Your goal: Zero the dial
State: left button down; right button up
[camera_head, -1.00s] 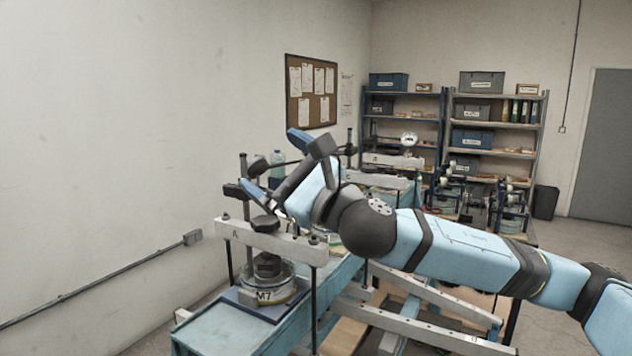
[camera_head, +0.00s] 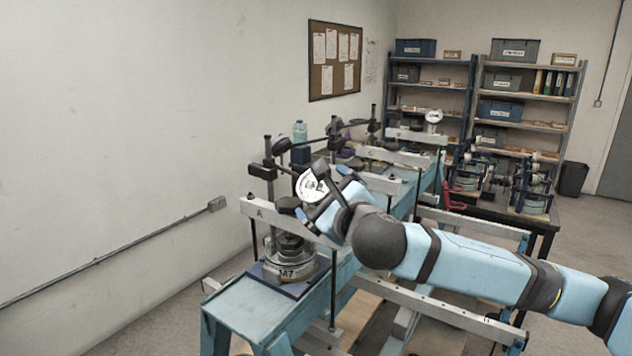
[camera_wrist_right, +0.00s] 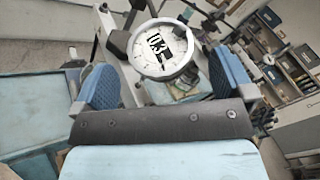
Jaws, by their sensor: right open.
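My right gripper (camera_head: 322,192) is at the dial. Its two blue fingers stand apart on either side of the dial's lower part in the right wrist view (camera_wrist_right: 165,72); I cannot tell whether they touch it. My left gripper is out of view.
Frame A's light crossbeam (camera_head: 290,226) spans a round pot (camera_head: 290,262) labelled M7 on the blue bench (camera_head: 240,305). A dark post (camera_head: 268,185) with a clamp stands behind it. Shelves (camera_head: 475,110) line the back wall.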

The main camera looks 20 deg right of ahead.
aim_at(316, 193)
jog(key=shift+w+a+p, duration=0.15)
jog(key=shift+w, duration=0.9)
jog(key=shift+w+a+p, duration=0.1)
jog(key=shift+w+p, duration=0.05)
jog(key=shift+w, duration=0.9)
jog(key=shift+c, duration=0.5)
jog(key=c, duration=0.8)
jog(key=shift+a+f+m+t+h+b, duration=0.1)
jog(key=shift+f+m+t+h+b, duration=0.15)
jog(key=shift+m+t+h+b, duration=0.4)
jog(key=shift+c, duration=0.2)
jog(key=m+h+b, duration=0.1)
jog(key=m+h, duration=0.1)
jog(key=h, duration=0.1)
jog(key=shift+m+t, duration=0.35)
jog(key=shift+r+m+h+b, duration=0.2)
jog(key=shift+m+h+b, duration=0.2)
jog(key=shift+m+h, duration=0.35)
jog(key=o, duration=0.9)
